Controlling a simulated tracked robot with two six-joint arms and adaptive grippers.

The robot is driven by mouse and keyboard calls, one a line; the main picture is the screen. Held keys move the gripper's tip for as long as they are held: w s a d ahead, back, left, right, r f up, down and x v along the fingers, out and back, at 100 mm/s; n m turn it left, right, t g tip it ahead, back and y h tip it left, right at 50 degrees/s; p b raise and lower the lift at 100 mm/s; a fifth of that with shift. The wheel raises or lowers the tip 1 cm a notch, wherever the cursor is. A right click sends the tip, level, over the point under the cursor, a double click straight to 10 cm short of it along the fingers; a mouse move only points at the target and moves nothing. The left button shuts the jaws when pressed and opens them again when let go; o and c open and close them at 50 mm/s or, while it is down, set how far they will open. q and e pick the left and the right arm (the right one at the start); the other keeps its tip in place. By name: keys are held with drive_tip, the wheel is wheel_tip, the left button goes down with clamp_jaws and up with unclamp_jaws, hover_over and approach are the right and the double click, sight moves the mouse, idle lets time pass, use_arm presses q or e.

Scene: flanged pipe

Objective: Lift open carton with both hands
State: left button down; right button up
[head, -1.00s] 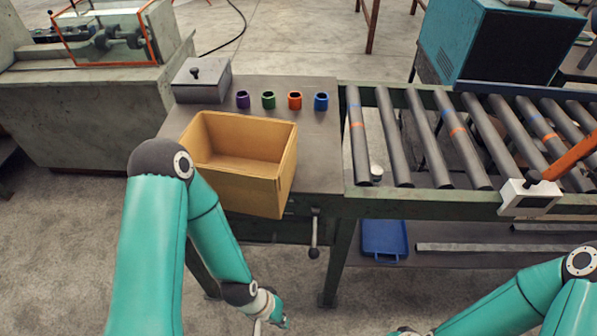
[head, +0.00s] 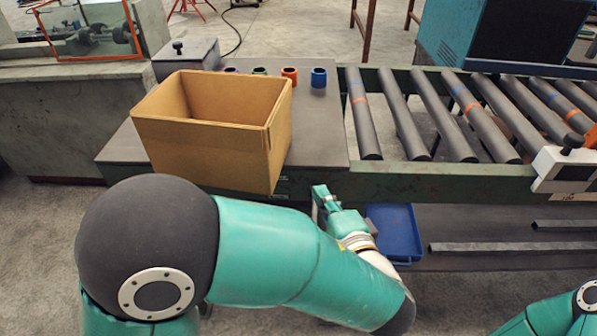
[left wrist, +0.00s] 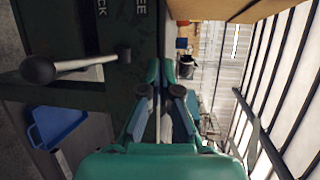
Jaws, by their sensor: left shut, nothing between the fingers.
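The open, empty brown carton (head: 205,150) stands upright on the left end of the grey worktop (head: 318,145), its front corner at the front edge. My left gripper (head: 321,194) is shut and empty, just right of and below the carton's front right corner, in front of the bench edge. They look apart. In the left wrist view the shut fingers (left wrist: 161,72) point along the bench front, and a tan surface, seemingly the carton (left wrist: 215,9), crosses the top. My right gripper is out of view; only part of its arm shows at the lower right.
Several coloured rings, such as the blue one (head: 319,77), stand behind the carton beside a grey lidded box (head: 186,60). A roller conveyor (head: 430,110) runs right. A black-knobbed lever (left wrist: 40,69) juts from the bench front. A blue tray (head: 394,232) lies below.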

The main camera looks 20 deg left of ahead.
sight(288, 134)
use_arm(q)
drive_tip(key=shift+t, duration=0.8)
drive_tip(key=w+a+r, duration=0.1)
drive_tip(key=w, duration=0.1)
drive_tip(key=w+a+r+p, duration=0.1)
drive_tip(key=w, duration=0.2)
drive_tip(key=w+a+r, duration=0.1)
drive_tip(key=w+a, duration=0.1)
drive_tip(key=w, duration=0.1)
drive_tip(key=shift+w+a+r, duration=0.1)
drive_tip(key=shift+w+r, duration=0.1)
drive_tip(key=shift+r, duration=0.2)
drive_tip(key=a, duration=0.1)
drive_tip(key=s+a, duration=0.1)
drive_tip(key=a, duration=0.1)
drive_tip(key=shift+s+a+p, duration=0.2)
drive_tip(key=shift+s+p, duration=0.1)
drive_tip(key=shift+p, duration=0.1)
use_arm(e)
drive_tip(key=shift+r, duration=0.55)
use_arm(q)
drive_tip(key=shift+f, duration=0.1)
